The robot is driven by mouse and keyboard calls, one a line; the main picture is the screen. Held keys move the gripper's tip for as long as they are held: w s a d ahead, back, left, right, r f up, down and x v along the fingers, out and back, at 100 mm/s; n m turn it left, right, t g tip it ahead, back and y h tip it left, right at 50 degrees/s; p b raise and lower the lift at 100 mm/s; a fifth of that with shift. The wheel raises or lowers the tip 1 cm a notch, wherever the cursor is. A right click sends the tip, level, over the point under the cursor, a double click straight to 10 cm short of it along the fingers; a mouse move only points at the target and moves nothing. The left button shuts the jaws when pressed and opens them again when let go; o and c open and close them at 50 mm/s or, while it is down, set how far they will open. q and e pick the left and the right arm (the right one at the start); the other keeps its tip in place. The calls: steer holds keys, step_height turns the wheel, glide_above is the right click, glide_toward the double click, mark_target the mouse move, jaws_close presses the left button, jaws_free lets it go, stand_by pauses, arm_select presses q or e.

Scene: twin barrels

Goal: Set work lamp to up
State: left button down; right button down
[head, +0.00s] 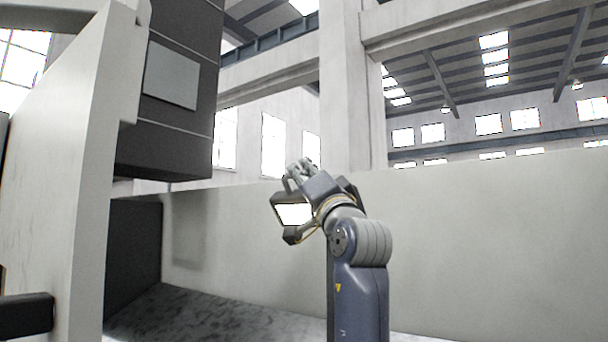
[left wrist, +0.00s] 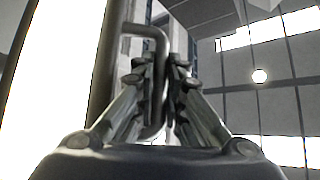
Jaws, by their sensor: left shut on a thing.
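The work lamp (head: 293,214) is a small dark-framed box with a bright white face, seen mid-picture in the head view. Its lit face points toward the head camera, and the body looks tilted. In the left wrist view the lamp's bright face (left wrist: 50,75) fills the left side. A bent grey handle bar (left wrist: 158,60) comes down between my fingers there. My left gripper (head: 303,170) is at the lamp's top, partly hidden behind the wrist in the head view. In the left wrist view its fingers (left wrist: 165,95) are closed around the bar. My right gripper is not in view.
A white panel (head: 75,150) and a dark grey cabinet (head: 170,90) with a lighter plate stand at the left. A long pale wall (head: 480,240) runs behind my arm. A concrete pillar (head: 345,90) rises beyond it. Open space shows right of my arm.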

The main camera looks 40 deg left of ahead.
arm_select(q)
steer(key=c, duration=1.9)
jaws_free()
